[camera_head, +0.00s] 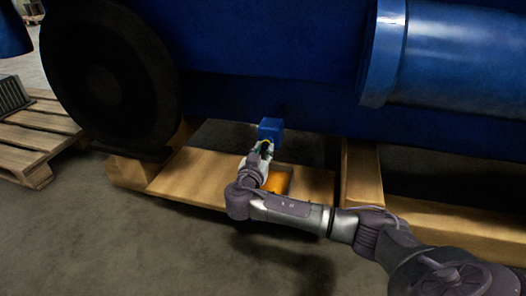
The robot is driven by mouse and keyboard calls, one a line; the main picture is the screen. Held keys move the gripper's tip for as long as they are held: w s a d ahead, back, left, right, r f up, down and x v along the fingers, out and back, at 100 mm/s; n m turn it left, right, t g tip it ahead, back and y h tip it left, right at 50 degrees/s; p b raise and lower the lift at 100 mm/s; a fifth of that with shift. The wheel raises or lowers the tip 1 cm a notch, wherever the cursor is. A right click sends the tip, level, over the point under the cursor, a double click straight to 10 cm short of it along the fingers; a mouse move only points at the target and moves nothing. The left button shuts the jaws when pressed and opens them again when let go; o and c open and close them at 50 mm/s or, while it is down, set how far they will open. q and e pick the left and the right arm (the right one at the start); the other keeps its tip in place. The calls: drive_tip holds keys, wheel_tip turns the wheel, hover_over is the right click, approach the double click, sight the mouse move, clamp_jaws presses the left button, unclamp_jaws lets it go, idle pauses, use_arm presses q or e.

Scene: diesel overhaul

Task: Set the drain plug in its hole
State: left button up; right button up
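My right gripper (264,148) is under the large blue engine (270,55), up against or just in front of a small blue block (270,127) on the engine's lower side. A small yellowish spot shows at its fingertips, too small to identify. The drain plug cannot be made out clearly, and its hole is not visible; the gripper and block may hide them. Whether the fingers are shut on something cannot be told. My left gripper is not in view.
An orange object (277,181) lies on the wooden board (205,178) below my gripper, partly covered by my wrist. A big dark wheel (105,80) stands at the left. A wooden beam (362,180) stands right of the board. A pallet (38,135) sits far left. The grey floor in front is clear.

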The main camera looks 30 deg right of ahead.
drive_tip(key=shift+o, duration=1.2)
drive_tip(key=shift+a, duration=0.15)
